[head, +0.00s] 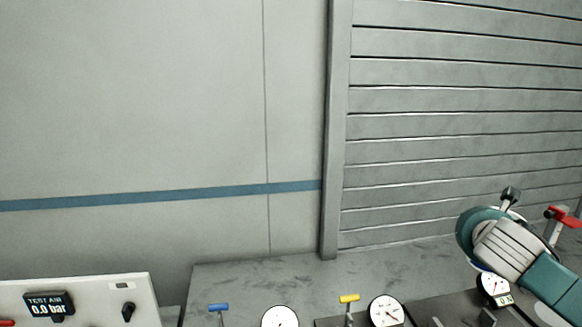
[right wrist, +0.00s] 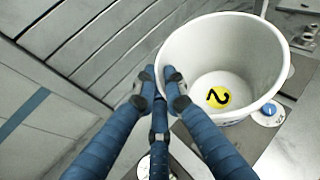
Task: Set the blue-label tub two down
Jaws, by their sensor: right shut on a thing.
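A white tub (right wrist: 247,47) fills the upper right of the right wrist view, its open mouth towards the camera. A yellow disc (right wrist: 219,97) marked 2 shows inside it at the bottom. My right gripper (right wrist: 160,88) has blue fingers with grey tips, shut on the tub's wall at the left side. A blue-and-white round label or disc (right wrist: 268,113) shows beyond the tub, partly covered by it. In the head view my right arm comes in at the lower right; its fingers and the tub cannot be made out clearly there. My left gripper is out of view.
A test-air panel (head: 90,295) reading 0.0 bar stands at the lower left. A blue-handled valve (head: 218,308), a yellow-handled valve (head: 349,299), a red-handled valve (head: 562,214) and several gauges, one a white dial (head: 386,310), line the bench. A slatted shutter (head: 450,130) stands behind.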

